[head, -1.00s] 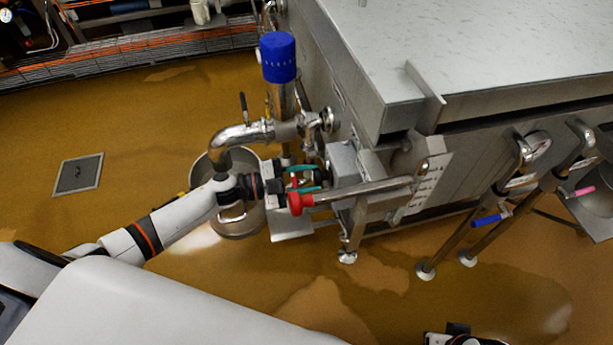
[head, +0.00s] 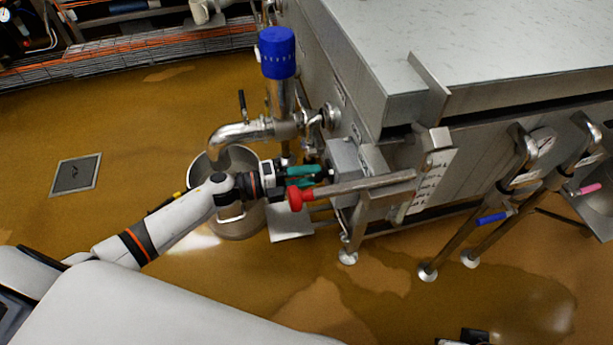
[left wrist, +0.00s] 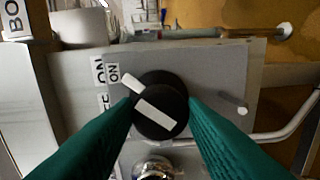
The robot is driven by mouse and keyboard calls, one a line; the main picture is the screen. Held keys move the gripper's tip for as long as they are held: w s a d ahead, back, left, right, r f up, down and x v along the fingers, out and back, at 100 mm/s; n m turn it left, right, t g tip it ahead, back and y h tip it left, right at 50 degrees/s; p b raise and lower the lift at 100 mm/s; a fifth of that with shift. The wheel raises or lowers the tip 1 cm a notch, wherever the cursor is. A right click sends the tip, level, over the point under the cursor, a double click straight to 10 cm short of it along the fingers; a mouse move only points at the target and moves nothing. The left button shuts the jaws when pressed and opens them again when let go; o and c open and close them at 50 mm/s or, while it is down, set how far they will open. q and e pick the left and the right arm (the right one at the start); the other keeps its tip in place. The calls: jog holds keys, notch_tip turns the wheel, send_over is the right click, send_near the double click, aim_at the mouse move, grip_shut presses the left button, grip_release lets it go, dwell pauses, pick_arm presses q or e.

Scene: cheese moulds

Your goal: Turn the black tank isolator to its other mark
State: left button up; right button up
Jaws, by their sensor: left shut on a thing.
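The black tank isolator (left wrist: 160,106) is a round knob with a white bar across its face, on a grey panel (left wrist: 222,75). The bar slants from upper left to lower right. A white tab (left wrist: 131,83) shows at the knob's upper-left edge, close to an ON label (left wrist: 114,73). A second label below it is partly hidden by a finger. My left gripper (left wrist: 160,112) has its green fingers shut on both sides of the knob. In the head view my left gripper (head: 305,175) is at the tank's near-left corner, where the knob is hidden. My right gripper's fingers are not seen.
A red-ended lever (head: 296,199) runs close beside my left gripper. A steel pipe with a blue cap (head: 277,54) rises behind it, above a steel bucket (head: 240,222). The steel tank (head: 400,55) fills the right. Open floor lies at left.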

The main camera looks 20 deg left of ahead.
pick_arm(q)
jog(key=shift+f+m, duration=0.1)
jog(key=shift+m, duration=0.5)
jog(key=o, duration=1)
jog(key=v, duration=1.2)
jog(key=shift+p, duration=0.3)
